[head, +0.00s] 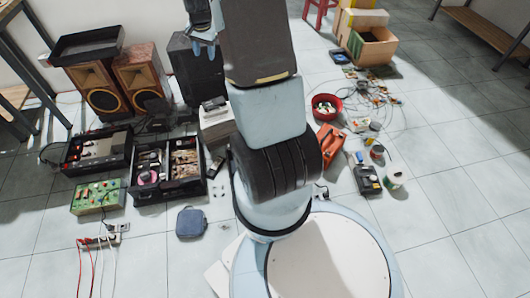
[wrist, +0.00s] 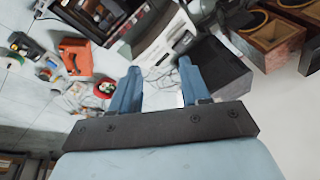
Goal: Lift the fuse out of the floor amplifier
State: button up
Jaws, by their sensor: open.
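An open black unit with several parts inside (head: 97,150) sits on the floor at the left in the head view. It may be the floor amplifier, but I cannot tell for sure. I cannot make out the fuse in either view. My gripper (wrist: 158,88) is open and empty in the wrist view, its two blue fingers apart. In the head view my gripper (head: 203,46) is high at the top, in front of the black cabinet and away from the floor things on the left.
A compartmented black case (head: 168,198) and a green circuit board (head: 98,197) lie near the unit. Wooden speakers (head: 138,72) stand behind. A blue pouch (head: 191,222), red bowl (head: 326,106), orange tool (head: 330,143) and loose cables clutter the floor. The front right floor is clear.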

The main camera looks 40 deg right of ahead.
jog(key=s+d+f+m, duration=0.15)
jog(key=d+f, duration=0.25)
jog(key=f, duration=0.7)
jog(key=s+d+f+m+g, duration=0.1)
jog(key=d+f+m, duration=0.25)
jog(key=f, duration=0.75)
jog(key=s+d+f+m, duration=0.15)
jog(key=d+f, duration=0.25)
jog(key=f, duration=0.6)
jog(key=s+f+m, duration=0.2)
jog(key=s+f, duration=0.3)
jog(key=f, duration=0.6)
jog(key=s+a+f+m+g, duration=0.1)
jog(key=s+f, duration=0.4)
jog(key=f, duration=0.7)
jog(key=s+f+m, duration=0.3)
jog(key=s+f, duration=0.3)
jog(key=f, duration=0.6)
jog(key=shift+a+f+g+y, duration=0.2)
jog(key=shift+g+y, duration=0.1)
jog(key=shift+y, duration=0.1)
jog(key=shift+w+d+f, duration=0.1)
jog(key=shift+w+f, duration=0.1)
jog(key=shift+f, duration=1.2)
jog(key=shift+w+d+f, duration=0.1)
jog(key=shift+w+f, duration=0.1)
jog(key=shift+f, duration=1.15)
grip_shut()
